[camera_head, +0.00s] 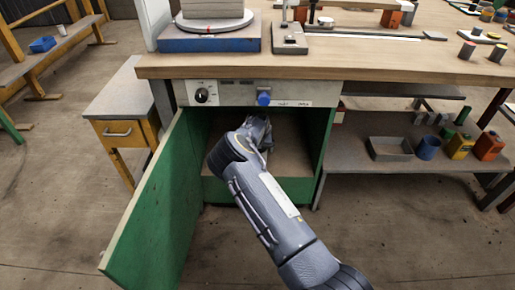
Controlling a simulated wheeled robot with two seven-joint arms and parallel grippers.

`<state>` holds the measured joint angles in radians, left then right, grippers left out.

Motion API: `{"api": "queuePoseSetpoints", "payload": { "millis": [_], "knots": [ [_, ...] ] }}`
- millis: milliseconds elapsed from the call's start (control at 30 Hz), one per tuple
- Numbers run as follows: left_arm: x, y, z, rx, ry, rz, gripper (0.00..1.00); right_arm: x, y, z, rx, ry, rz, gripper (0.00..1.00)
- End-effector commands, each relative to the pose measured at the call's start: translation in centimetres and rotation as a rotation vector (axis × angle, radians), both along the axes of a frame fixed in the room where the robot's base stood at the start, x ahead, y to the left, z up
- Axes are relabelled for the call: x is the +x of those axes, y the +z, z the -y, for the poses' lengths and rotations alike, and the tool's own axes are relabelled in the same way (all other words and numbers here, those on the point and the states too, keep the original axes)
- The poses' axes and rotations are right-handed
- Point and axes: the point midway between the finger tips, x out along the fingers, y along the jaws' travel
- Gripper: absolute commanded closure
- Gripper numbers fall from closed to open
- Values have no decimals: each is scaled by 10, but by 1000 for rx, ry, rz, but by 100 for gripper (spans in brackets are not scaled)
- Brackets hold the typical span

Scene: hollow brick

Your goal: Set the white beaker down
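My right arm comes in from the lower right and reaches into the open green cabinet (262,190) under the workbench. My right gripper (262,138) is at the far end of the arm, inside the cabinet opening, mostly hidden behind my own wrist. I cannot tell whether its fingers are open or shut, or whether they hold anything. I cannot make out a white beaker in the cabinet. A small whitish cup (61,30) stands on the bench at the far left; I cannot tell if it is the beaker. My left gripper is not in view.
The green cabinet door (160,205) stands swung open to the left. A panel with a black knob and blue button (264,98) runs above the opening. A lower shelf (345,160) at the right holds a grey tray (390,149) and several containers. A drawer unit (120,105) stands at the left.

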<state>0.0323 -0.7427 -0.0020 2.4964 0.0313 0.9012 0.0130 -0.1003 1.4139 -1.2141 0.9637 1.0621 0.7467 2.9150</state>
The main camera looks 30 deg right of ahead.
Motion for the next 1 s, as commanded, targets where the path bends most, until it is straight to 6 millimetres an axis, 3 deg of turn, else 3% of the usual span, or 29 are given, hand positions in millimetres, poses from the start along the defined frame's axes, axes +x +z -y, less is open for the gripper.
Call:
{"api": "queuePoseSetpoints", "payload": {
  "millis": [167,367,800,1000],
  "knots": [
    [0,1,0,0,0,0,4,0,1,0,0,0,0,8],
    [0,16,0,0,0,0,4,-6,20,-4,4,-3,0,8],
    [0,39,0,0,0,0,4,-81,17,-49,4,-4,-1,8],
    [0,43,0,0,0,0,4,-102,14,-62,2,-1,0,8]
  ]
}}
